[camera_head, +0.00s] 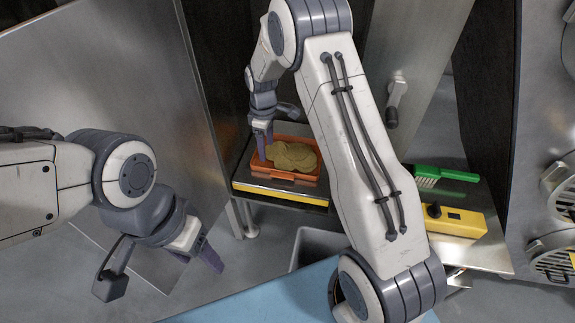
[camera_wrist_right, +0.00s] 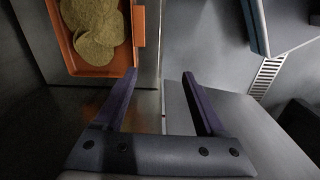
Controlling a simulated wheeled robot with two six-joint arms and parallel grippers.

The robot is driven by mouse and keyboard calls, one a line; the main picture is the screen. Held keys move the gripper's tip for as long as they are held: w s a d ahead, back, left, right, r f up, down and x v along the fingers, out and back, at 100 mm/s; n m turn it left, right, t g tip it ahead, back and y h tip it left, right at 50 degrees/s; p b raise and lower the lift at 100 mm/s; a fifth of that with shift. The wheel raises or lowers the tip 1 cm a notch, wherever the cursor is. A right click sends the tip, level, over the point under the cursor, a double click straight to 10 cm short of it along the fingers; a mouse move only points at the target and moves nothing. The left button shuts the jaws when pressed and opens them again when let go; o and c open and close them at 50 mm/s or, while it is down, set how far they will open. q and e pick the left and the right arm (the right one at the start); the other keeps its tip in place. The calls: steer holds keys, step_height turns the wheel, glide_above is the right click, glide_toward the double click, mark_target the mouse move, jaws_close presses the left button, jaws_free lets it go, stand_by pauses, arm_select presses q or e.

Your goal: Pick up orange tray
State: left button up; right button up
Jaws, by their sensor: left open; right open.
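The orange tray (camera_head: 290,175) holds several flat yellowish chips (camera_head: 291,156) and sits on a yellow-edged ledge in the middle of the head view. In the right wrist view the tray (camera_wrist_right: 96,71) is at the upper left, partly cut off, with a small handle on its right side. My right gripper (camera_wrist_right: 158,78) is open and empty. Its left finger overlaps the tray's lower right corner in that view; I cannot tell whether they touch. In the head view the right gripper (camera_head: 266,135) is at the tray's left side. My left gripper (camera_head: 160,270) is open and empty, away from the tray.
A green brush (camera_head: 445,174) and a yellow box (camera_head: 454,221) lie right of my right arm. A metal panel (camera_head: 110,80) stands at the left. A blue surface (camera_head: 270,300) and a grey bin (camera_head: 318,246) are in front.

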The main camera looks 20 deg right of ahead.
steer(key=w+d+f+b, duration=0.1)
steer(key=w+d+f, duration=0.1)
steer(key=d+f, duration=0.4)
glide_above(282, 174)
steer(key=shift+n, duration=0.3)
steer(key=f, duration=0.6)
steer(key=shift+s+a+b, duration=0.2)
steer(key=shift+s+b, duration=0.05)
steer(key=shift+b, duration=0.1)
steer(key=f, duration=0.5)
steer(key=shift+d+f+b, duration=0.2)
steer(key=shift+f+b, duration=0.15)
steer(key=shift+f, duration=0.05)
jaws_close()
arm_select(q)
step_height(282, 174, down, 3)
steer(key=shift+f, duration=0.15)
arm_select(e)
steer(key=shift+w+r, duration=0.1)
steer(key=shift+w, duration=0.05)
